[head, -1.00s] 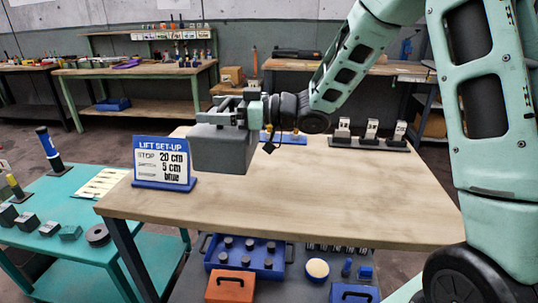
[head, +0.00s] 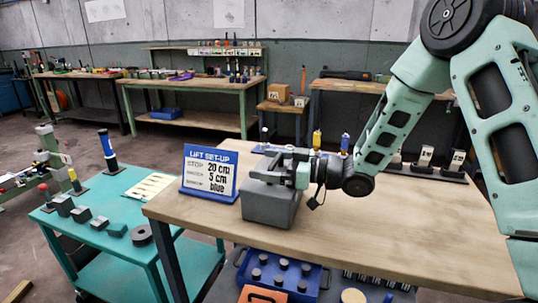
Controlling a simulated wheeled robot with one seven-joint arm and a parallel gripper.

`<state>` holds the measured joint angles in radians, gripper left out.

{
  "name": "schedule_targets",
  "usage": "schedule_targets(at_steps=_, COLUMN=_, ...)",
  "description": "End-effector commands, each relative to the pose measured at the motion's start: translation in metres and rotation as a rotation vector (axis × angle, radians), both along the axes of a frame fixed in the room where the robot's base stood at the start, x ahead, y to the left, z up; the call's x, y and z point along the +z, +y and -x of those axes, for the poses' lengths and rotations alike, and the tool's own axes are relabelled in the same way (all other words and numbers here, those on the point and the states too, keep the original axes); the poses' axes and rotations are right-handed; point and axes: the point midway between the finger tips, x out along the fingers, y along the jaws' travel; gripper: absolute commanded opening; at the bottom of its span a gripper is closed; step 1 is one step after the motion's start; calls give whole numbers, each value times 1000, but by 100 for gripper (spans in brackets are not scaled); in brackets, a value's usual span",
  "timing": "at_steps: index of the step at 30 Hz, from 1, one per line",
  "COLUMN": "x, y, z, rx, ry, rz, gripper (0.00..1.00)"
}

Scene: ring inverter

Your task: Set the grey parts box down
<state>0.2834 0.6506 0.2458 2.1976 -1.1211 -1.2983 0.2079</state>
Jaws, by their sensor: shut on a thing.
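The grey parts box (head: 270,207) is a plain dark-grey block at the left part of the wooden table (head: 395,232), beside the lift set-up sign. My gripper (head: 274,172) is shut on the box at its top, and my arm reaches in from the right. The box looks level. Its underside is at or very near the tabletop, with no clear gap showing; I cannot tell for sure whether it touches. The jaws partly hide the box's top.
The blue-framed sign (head: 211,172) stands just left of the box. Yellow and blue bottles and a dark rack with white-labelled blocks (head: 425,157) stand at the back. The table's right and front are clear. A teal cart (head: 115,236) stands at the left.

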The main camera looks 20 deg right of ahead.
Motion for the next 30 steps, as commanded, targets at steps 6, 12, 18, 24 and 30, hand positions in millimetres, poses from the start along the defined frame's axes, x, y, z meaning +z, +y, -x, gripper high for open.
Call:
schedule_targets(at_steps=6, x=3, y=0, z=-1, rx=1, ry=-7, rz=-3, gripper=22)
schedule_targets(at_steps=12, x=-2, y=0, z=0, rx=0, ry=-1, rz=1, gripper=100)
schedule_targets(at_steps=18, x=-1, y=0, z=0, rx=0, ry=-1, rz=1, gripper=100)
schedule_targets(at_steps=24, x=0, y=-15, z=9, rx=-4, ry=0, rz=1, gripper=100)
schedule_targets(at_steps=30, x=0, y=-51, z=32, rx=-5, ry=0, rz=2, gripper=100)
